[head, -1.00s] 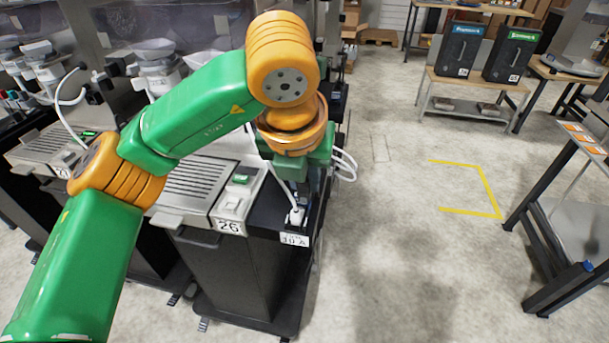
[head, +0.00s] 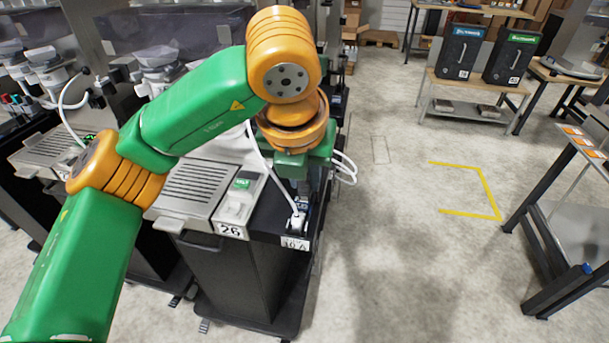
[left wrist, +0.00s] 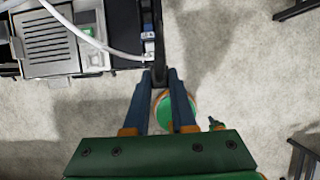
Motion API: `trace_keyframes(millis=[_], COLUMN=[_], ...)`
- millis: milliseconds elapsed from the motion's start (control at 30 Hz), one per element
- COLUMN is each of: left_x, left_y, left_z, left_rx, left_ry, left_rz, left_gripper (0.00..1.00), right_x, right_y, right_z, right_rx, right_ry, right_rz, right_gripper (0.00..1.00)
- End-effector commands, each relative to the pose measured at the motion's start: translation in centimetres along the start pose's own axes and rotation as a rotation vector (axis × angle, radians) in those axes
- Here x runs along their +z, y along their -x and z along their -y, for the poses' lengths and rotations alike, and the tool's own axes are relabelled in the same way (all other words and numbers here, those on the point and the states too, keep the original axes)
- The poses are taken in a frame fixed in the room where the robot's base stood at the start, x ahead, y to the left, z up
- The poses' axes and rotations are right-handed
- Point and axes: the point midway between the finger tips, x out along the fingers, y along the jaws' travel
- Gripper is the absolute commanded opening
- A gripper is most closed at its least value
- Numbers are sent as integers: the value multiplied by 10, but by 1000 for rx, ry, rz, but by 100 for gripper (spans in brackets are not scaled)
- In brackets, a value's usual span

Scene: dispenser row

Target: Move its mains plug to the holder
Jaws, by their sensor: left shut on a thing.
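The white mains plug (head: 296,221) stands upright at the front right corner of station 26, just behind a small "10 A" label (head: 296,243). Its white cable (head: 258,150) runs up and back from it. In the left wrist view the cable (left wrist: 105,45) ends near the fingertips. My left gripper (head: 303,195) points down right beside the plug. In the left wrist view its two fingers (left wrist: 163,78) are close together with a narrow dark thing between them; I cannot tell what it is. I cannot make out the holder. My right gripper is not in view.
Station 26 (head: 230,231) has a slatted tray (head: 195,182) and a small green display. More stations stand to its left. White loops (head: 345,168) hang beside my left gripper. Open floor with a yellow corner marking (head: 470,212) lies to the right, before a bench with two black bins (head: 461,50).

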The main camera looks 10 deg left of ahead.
Motion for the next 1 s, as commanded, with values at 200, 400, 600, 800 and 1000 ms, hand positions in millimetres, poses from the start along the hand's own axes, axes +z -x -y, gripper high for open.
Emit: trace_keyframes(millis=[200,400,600,800,1000], left_x=[2,1,4,13,13], left_y=[4,3,10,31,31], left_z=[0,0,0,0,0], left_rx=[0,0,0,0,0], left_ry=[0,0,0,1,0], left_rz=[0,0,1,0,0], left_gripper=[0,0,0,0,0], right_x=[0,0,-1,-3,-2], right_y=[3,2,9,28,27], right_z=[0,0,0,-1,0], right_rx=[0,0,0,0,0], right_ry=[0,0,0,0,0], right_rz=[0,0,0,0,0], right_gripper=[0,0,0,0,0])
